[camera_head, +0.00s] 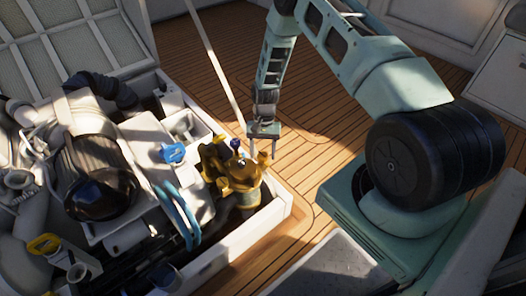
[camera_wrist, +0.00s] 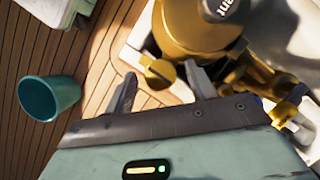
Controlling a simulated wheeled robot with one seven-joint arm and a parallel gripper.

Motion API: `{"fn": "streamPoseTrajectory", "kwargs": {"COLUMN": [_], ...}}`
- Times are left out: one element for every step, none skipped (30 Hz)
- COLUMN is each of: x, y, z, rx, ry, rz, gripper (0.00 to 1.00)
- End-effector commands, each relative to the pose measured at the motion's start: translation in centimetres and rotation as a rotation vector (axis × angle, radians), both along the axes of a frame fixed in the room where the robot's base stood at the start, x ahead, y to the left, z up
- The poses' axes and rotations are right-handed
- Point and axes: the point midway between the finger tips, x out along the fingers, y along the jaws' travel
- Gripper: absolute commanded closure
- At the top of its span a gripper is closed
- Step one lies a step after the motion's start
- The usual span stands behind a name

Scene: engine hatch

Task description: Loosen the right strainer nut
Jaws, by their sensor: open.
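The brass strainer (camera_head: 238,178) stands in the right corner of the open engine hatch. It also shows large at the top of the wrist view (camera_wrist: 195,32). The right strainer nut (camera_head: 263,159) is a small brass piece on the strainer's right side, just below my gripper (camera_head: 262,152). In the wrist view my gripper (camera_wrist: 161,72) is open, with one finger on each side of a brass nut (camera_wrist: 158,75). Whether the fingers touch the nut I cannot tell. The nut's far side and the strainer's base are partly hidden.
The hatch's white rim (camera_head: 272,215) runs in front of the strainer. A blue-handled part (camera_head: 173,153) and blue hoses (camera_head: 178,212) lie to its left. A teal bucket (camera_wrist: 50,97) stands on the wooden floor (camera_head: 330,110). A thin pole (camera_head: 216,65) rises behind the hatch.

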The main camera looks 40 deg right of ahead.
Motion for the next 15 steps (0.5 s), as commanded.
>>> {"fn": "streamPoseTrajectory", "kwargs": {"x": [0.2,0.3,0.5,0.6,0.7,1.0,1.2,1.4,1.6,1.8,2.0,2.3,2.5,2.7,3.0], "y": [-0.1,-0.2,-0.4,-0.5,-0.6,-0.9,-1.0,-1.2,-1.5,-1.7,-1.8,-2.1,-2.3,-2.5,-2.7], "z": [0.5,0.8,1.4,1.8,2.3,3.2,3.8,4.4,5.4,6.0,6.7,7.5,8.2,8.9,9.7], "rx": [-0.001,-0.001,-0.001,-0.002,-0.002,-0.002,-0.002,-0.002,-0.003,-0.002,-0.003,-0.002,-0.003,-0.003,-0.003], "ry": [-0.002,-0.003,-0.003,-0.003,-0.003,-0.005,-0.003,-0.003,-0.004,-0.003,-0.004,-0.003,-0.004,-0.004,-0.004], "rz": [0.000,0.000,0.000,-0.001,-0.001,-0.002,-0.001,-0.001,-0.001,-0.001,-0.001,-0.001,-0.001,-0.001,0.000], "gripper": [0.44,0.44,0.44,0.44,0.44,0.44,0.44,0.44,0.44,0.44,0.44,0.44,0.44,0.44,0.44]}}
